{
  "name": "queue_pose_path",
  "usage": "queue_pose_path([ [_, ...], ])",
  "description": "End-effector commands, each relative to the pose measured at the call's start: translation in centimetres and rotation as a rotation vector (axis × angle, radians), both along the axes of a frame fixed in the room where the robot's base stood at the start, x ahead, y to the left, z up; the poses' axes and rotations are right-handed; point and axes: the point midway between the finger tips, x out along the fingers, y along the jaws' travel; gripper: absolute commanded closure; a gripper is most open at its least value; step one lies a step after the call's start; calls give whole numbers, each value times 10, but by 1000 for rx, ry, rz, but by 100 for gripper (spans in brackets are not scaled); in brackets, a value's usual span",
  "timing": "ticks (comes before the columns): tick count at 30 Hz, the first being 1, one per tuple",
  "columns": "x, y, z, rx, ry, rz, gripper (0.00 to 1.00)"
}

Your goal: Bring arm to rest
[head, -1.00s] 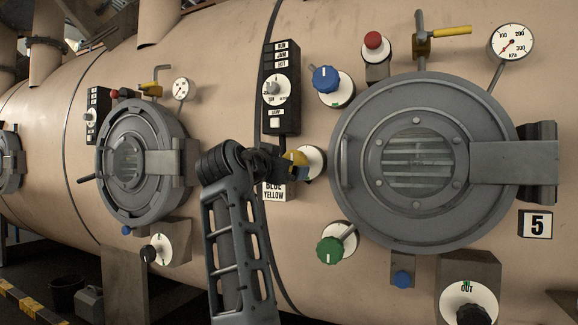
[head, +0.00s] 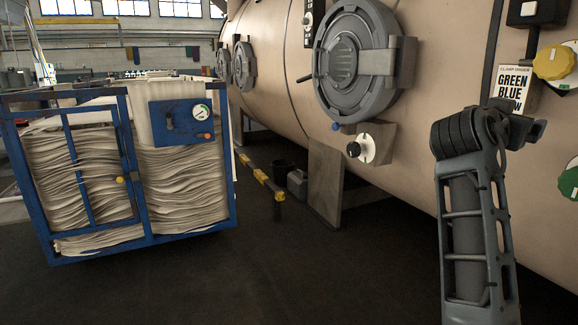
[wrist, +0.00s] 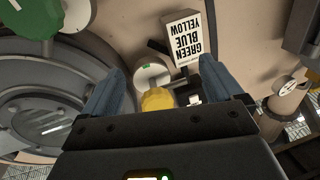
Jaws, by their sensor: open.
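My arm stands at the right of the head view, bent at a dark joint. My gripper (wrist: 160,85) is open in the wrist view, with its two blue-grey fingers apart. A yellow knob (wrist: 157,99) shows between the fingers, and nothing is gripped. In the head view the yellow knob (head: 553,62) is clear of the arm, up and right of it. The sign reading green, blue, yellow (head: 515,85) is partly covered by my wrist; it also shows in the wrist view (wrist: 187,38). My fingertips are hidden in the head view.
The beige dyeing vessel (head: 430,150) fills the right side, with a round grey door (head: 345,65) and a green knob (head: 570,185) at the right edge. A blue cart (head: 185,235) of folded white fabric stands left.

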Motion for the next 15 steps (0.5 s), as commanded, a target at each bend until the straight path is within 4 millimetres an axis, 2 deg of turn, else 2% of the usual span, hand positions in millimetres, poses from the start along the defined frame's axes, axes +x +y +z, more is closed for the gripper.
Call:
queue_pose_path([
  [1,-2,7,-30,-21,41,42,7],
  [3,-5,17,-63,-48,85,103,7],
  [8,-21,41,-136,-99,175,243,7],
  [15,-69,82,-234,-148,282,448,7],
])
